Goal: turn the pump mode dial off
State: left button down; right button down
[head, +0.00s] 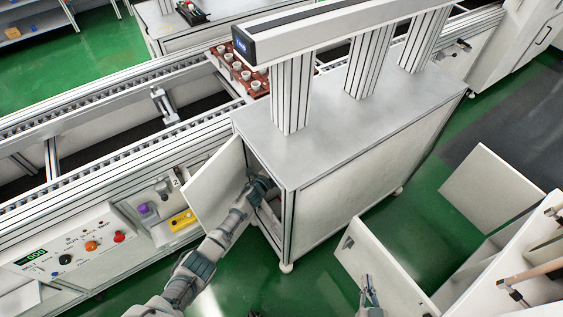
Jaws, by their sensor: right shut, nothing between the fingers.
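I cannot make out a dial marked as the pump mode dial. A black knob (65,259) sits on the control panel (40,285) at the lower left, beside a green display. My left arm reaches from the bottom left to the open cabinet (355,165); its wrist is at the opening beside the open door (215,187), and its fingertips are hidden there. Whatever is inside the cabinet near them is hidden too. My right gripper (368,286) is at the bottom, right of centre, shut and empty, away from the cabinet.
The panel also has an orange button (91,245) and a red button (119,236). A conveyor (110,106) runs behind, with a tray of pots (229,66). A white cabinet with open doors (385,270) stands at the lower right. Green floor lies between the cabinets.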

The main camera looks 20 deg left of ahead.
pick_arm(q)
jog(key=shift+s+d+f+g, duration=0.15)
jog(key=shift+d+f+g, duration=0.1)
jog(key=shift+f+g, duration=0.1)
pick_arm(e)
jog(key=shift+s+d+f+g+h, duration=0.15)
jog(key=shift+s+f+g, duration=0.1)
jog(key=shift+f+g, duration=0.2)
jog(key=shift+s+d+f+g+h, duration=0.15)
jog(key=shift+s+f+g, duration=0.15)
jog(key=shift+f, duration=0.25)
jog(key=shift+w, duration=0.1)
pick_arm(q)
jog(key=c, duration=0.9)
grip_release()
jog(key=shift+c, duration=0.2)
jog(key=shift+o, duration=0.3)
pick_arm(e)
jog(key=shift+w+f, duration=0.1)
pick_arm(q)
jog(key=shift+a+r, duration=0.1)
jog(key=shift+r, duration=0.1)
jog(key=f+v, duration=0.1)
jog(key=v, duration=1)
jog(key=shift+s+r, duration=0.15)
jog(key=shift+s, duration=0.2)
